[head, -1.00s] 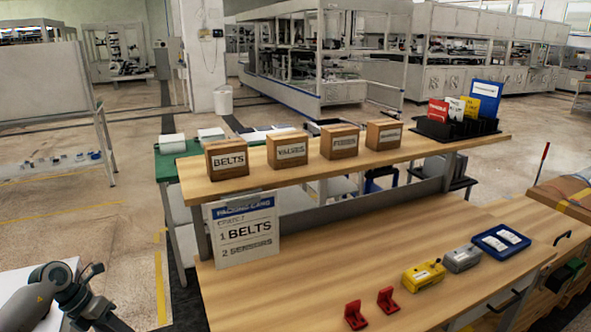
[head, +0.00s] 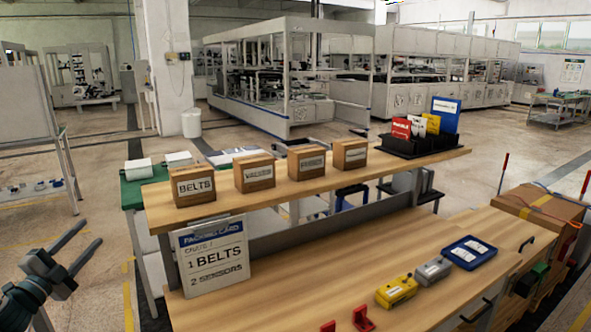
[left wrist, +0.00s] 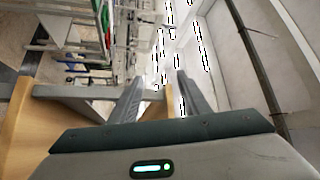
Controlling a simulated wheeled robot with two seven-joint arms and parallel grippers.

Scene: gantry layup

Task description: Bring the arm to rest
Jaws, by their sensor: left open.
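My left gripper (head: 82,247) is at the lower left of the head view, to the left of the wooden bench and clear of it. Its two fingers are spread and nothing is between them. In the left wrist view its fingers (left wrist: 158,95) point away into the room, also apart and empty. My right gripper does not show in either view.
The wooden bench (head: 300,270) holds a yellow device (head: 396,291), a grey device (head: 433,270), a blue tray (head: 470,252) and red pieces (head: 363,318). Its upper shelf (head: 300,190) carries labelled boxes, including BELTS (head: 193,186). A packing card (head: 212,257) hangs in front.

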